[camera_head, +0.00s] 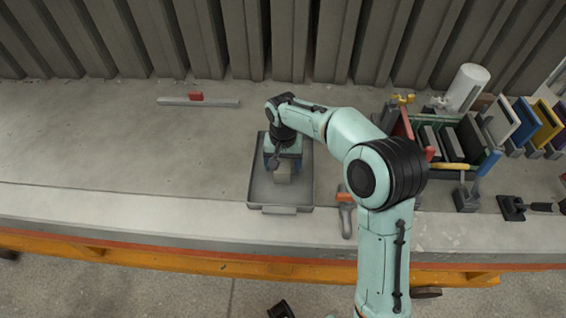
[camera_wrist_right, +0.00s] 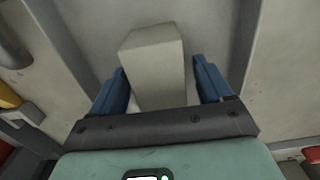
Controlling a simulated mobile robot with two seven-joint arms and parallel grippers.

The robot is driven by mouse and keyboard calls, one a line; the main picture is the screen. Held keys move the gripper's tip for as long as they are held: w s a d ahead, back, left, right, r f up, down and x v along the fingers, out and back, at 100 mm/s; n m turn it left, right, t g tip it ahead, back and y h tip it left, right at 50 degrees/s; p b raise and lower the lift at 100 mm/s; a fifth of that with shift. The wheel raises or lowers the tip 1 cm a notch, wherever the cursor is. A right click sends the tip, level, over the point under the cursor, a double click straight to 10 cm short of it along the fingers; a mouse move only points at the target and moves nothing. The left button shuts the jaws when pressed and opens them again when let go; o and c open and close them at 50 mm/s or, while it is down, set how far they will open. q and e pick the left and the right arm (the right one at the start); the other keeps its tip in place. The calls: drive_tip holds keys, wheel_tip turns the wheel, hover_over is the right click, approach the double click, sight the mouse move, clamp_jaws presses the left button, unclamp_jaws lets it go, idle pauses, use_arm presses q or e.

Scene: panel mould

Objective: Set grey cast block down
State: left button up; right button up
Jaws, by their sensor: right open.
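The grey cast block (camera_head: 283,177) sits in the shallow grey metal tray (camera_head: 262,197) on the concrete bench, its upper part partly hidden by my right gripper. In the right wrist view the block (camera_wrist_right: 153,65) stands between the blue fingers of my right gripper (camera_wrist_right: 161,68). The fingers are open, with a gap showing on the right side; the left finger is very close to the block. In the head view my right gripper (camera_head: 283,164) points down over the tray. My left gripper is not seen.
A crate of panels (camera_head: 452,165), a white cylinder (camera_head: 467,86) and coloured boards (camera_head: 524,118) crowd the right. A long bar with a red piece (camera_head: 196,97) lies behind. The bench's left part is clear.

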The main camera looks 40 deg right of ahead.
wheel_tip(320, 180, up, 12)
drive_tip(key=p, duration=0.2)
idle(0.7)
